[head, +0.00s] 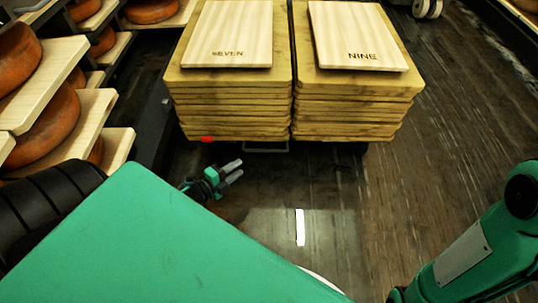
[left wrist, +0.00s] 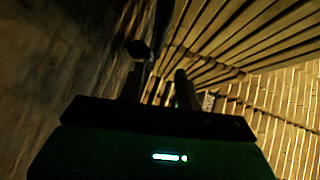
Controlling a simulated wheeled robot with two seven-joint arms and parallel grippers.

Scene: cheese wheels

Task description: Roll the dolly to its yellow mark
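The dolly (head: 267,149) stands ahead, mostly hidden under two stacks of boards; only a grey bar and dark parts show below them. Its left stack (head: 235,105) has a pale board marked SEVEN on top, and its right stack (head: 355,105) one marked NINE. My left gripper (head: 230,173) is low in front of the left stack, its two fingers apart with nothing seen between them. The left wrist view shows the same fingers (left wrist: 161,88) apart, with board edges (left wrist: 255,45) beyond. My right gripper is not visible; only my right arm shows. I see no yellow mark.
Shelves (head: 75,120) with orange cheese wheels (head: 50,125) stand close on the left. A small red spot (head: 206,139) shows at the left stack's lower edge. The dark floor (head: 455,120) is open on the right. A white caster (head: 427,8) shows at the top right.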

